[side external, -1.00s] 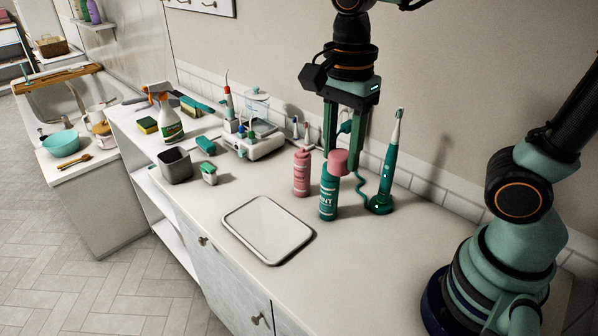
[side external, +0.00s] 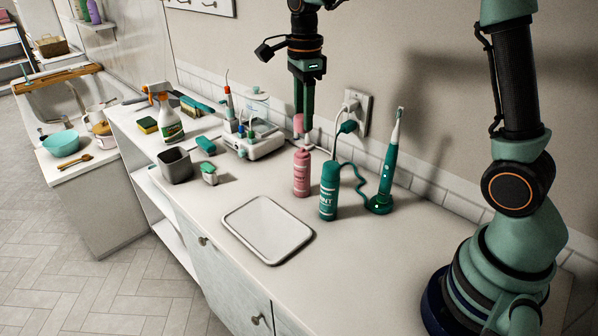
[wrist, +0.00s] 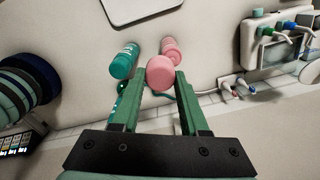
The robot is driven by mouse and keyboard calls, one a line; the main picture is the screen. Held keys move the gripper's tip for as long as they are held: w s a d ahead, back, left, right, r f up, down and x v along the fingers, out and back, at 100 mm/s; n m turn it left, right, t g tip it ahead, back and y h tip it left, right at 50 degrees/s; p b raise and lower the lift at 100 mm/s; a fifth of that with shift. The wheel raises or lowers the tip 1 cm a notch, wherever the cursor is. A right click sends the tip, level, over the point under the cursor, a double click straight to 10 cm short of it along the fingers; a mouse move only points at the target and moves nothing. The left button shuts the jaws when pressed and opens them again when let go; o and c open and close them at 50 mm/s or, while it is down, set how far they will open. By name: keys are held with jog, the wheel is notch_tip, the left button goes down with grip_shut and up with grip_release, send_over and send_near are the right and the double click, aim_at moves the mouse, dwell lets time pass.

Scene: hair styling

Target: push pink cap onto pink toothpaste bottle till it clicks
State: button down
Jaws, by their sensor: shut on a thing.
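The pink cap (side external: 298,124) is held between the fingers of my gripper (side external: 303,125), which is shut on it. In the wrist view the round pink cap (wrist: 160,72) sits at the fingertips of my gripper (wrist: 161,80). The pink toothpaste bottle (side external: 302,175) stands upright on the counter, with a narrow nozzle at its top. The cap is above the bottle and apart from it in the side view. In the wrist view the pink bottle (wrist: 170,48) is partly hidden behind the cap.
A teal bottle (side external: 328,192) stands close to the right of the pink bottle. A teal electric toothbrush (side external: 386,172) with a cord stands farther right. A white dental unit (side external: 256,143) is behind on the left. A white tray (side external: 266,259) lies in front, with clear counter to its right.

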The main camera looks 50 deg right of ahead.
aim_at(303, 148)
jog(key=shift+w+d+f+m, duration=0.3)
jog(key=shift+w+d+f, duration=0.2)
jog(key=shift+w+d, duration=0.3)
jog(key=shift+w+d+f, duration=0.1)
jog(key=shift+d+f, duration=0.1)
jog(key=shift+f, duration=1.95)
jog(key=shift+f, duration=1.55)
dwell(1.4)
jog(key=shift+c, duration=1.7)
grip_release()
